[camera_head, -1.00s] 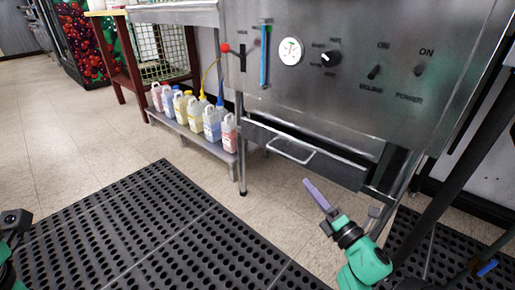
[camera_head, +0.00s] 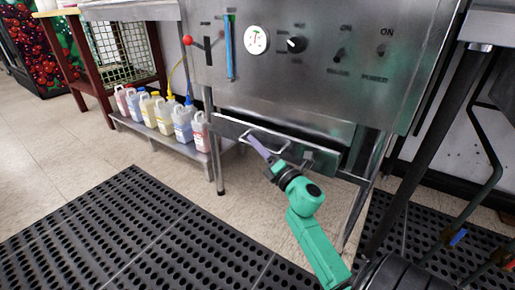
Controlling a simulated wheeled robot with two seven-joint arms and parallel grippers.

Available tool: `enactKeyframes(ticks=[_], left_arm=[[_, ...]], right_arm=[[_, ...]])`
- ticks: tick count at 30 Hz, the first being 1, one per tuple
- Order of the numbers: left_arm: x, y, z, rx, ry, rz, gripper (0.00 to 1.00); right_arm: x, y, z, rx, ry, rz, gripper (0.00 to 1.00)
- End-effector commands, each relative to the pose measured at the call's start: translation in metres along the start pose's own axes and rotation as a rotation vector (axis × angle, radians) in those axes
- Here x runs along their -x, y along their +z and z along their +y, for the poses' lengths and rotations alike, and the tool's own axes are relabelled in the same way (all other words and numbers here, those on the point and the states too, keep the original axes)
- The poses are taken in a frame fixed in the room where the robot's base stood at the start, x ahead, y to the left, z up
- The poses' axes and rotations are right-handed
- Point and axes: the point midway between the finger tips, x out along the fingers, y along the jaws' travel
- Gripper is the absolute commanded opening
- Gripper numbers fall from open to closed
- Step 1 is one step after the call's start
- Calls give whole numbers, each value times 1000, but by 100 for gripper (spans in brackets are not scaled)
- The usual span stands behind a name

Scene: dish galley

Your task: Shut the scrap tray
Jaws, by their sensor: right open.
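The scrap tray (camera_head: 233,129) is a low metal drawer under the steel machine front, with a bar handle (camera_head: 280,137) on its front. It appears to stand a little out from beneath the machine, with a dark gap above its front edge. My right gripper (camera_head: 257,146) is at the tray's front, its purple finger overlapping the handle in the head view. It is open, and I cannot tell whether it touches the handle. It hides part of the handle and the tray front. My left gripper is not in view.
The machine front (camera_head: 300,65) has a red-knobbed lever (camera_head: 187,41), a gauge and switches. Several jugs (camera_head: 163,113) stand on a low shelf left of the tray. Machine legs stand beside the tray. Black perforated mats (camera_head: 130,235) cover the floor in front.

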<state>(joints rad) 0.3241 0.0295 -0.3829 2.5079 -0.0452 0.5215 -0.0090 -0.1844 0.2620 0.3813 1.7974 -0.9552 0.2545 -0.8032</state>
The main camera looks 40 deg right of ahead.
Motion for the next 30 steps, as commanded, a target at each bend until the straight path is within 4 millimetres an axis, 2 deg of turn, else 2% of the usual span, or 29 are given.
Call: enactKeyframes(ticks=[4, 5, 6, 8, 30], left_arm=[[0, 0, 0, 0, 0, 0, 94], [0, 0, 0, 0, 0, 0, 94], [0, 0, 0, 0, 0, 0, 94], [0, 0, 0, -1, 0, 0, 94], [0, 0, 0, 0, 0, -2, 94]], right_arm=[[0, 0, 0, 0, 0, 0, 45], [0, 0, 0, 0, 0, 0, 37], [0, 0, 0, 0, 0, 0, 22], [0, 0, 0, 0, 0, 0, 0], [1, 0, 0, 0, 0, 1, 0]])
